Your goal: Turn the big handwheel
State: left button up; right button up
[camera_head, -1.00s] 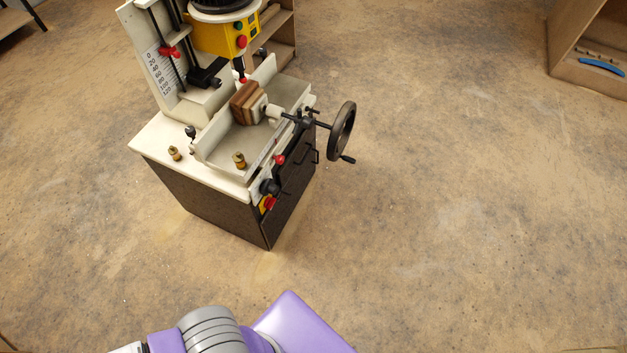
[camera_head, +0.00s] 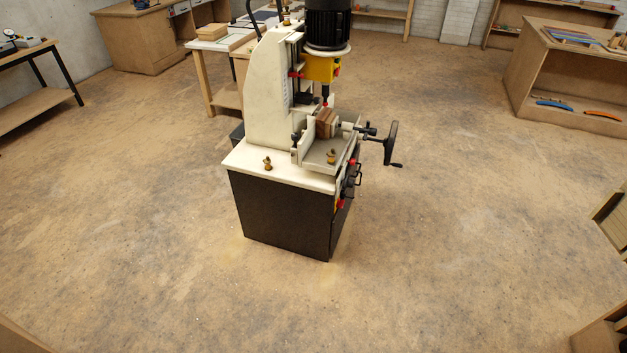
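The big handwheel (camera_head: 391,143) is a dark, spoked-looking wheel seen nearly edge-on, with a small crank handle (camera_head: 397,165) at its lower side. It sits on a shaft at the right side of a cream and black milling machine (camera_head: 280,205). A layered wooden block (camera_head: 326,123) is held in the machine's vise below the spindle. Nothing touches the handwheel. Neither of my grippers shows in the head view.
Open floor (camera_head: 470,240) surrounds the machine in front and to the right. A wooden workbench with shelves (camera_head: 530,85) stands at the back right. A table (camera_head: 30,105) is at the left, and wooden furniture edges (camera_head: 605,335) show at the lower right.

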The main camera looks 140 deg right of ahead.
aim_at(384, 142)
jog(key=i, duration=0.45)
jog(key=z, duration=5.4)
jog(key=i, duration=1.65)
